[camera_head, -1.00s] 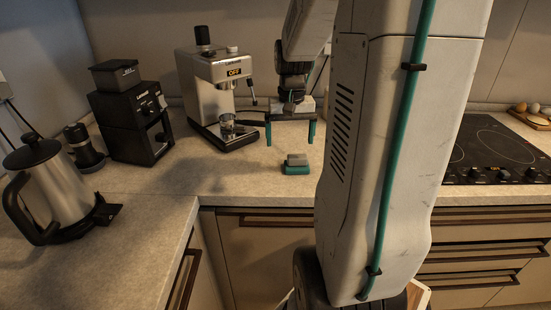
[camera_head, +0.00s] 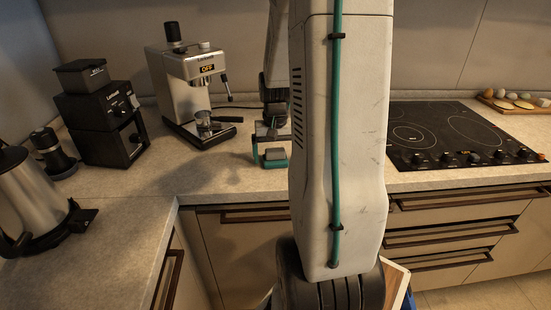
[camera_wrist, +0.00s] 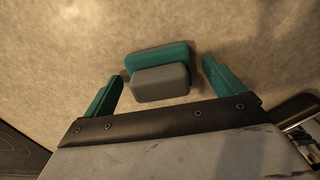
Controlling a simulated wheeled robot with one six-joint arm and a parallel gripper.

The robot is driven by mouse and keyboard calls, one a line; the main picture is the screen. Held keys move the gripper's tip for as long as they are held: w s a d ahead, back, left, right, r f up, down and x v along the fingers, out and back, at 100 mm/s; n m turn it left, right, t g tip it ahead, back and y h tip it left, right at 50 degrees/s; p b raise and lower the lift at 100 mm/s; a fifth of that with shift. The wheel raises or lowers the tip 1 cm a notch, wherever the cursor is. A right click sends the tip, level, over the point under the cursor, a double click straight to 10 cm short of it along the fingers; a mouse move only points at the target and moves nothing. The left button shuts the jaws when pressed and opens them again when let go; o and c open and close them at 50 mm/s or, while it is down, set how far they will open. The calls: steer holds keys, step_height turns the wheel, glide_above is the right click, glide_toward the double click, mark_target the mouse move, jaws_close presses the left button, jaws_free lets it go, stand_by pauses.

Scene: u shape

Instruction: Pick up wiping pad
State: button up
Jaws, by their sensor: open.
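The wiping pad (camera_head: 274,158) lies on the counter near its front edge, left of my arm link. It has a teal base and a grey block on top. In the wrist view the pad (camera_wrist: 160,83) lies ahead of and between the two teal fingers. My gripper (camera_wrist: 162,84) is open and empty, with a gap between each finger and the pad. In the head view my gripper (camera_head: 270,145) is low, right at the pad, and my arm link hides part of it.
A coffee machine (camera_head: 184,90) with a glass stands behind left. A black grinder (camera_head: 100,115) and a kettle (camera_head: 32,195) stand farther left. A black cooktop (camera_head: 440,130) lies right. The counter (camera_head: 215,172) left of the pad is clear.

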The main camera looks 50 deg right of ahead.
mark_target(275, 149)
steer(key=c, duration=1.1)
steer(key=shift+o, duration=0.2)
steer(key=shift+r, duration=0.1)
steer(key=shift+r, duration=0.55)
step_height(275, 149, up, 2)
steer(key=shift+r, duration=0.15)
steer(key=s+a, duration=0.3)
steer(key=s, duration=0.4)
steer(key=s+a+r, duration=0.1)
steer(key=s+a, duration=0.2)
steer(key=s, duration=0.4)
steer(key=shift+s+a+r, duration=0.15)
steer(key=shift+s+r, duration=0.05)
steer(key=shift+s, duration=0.15)
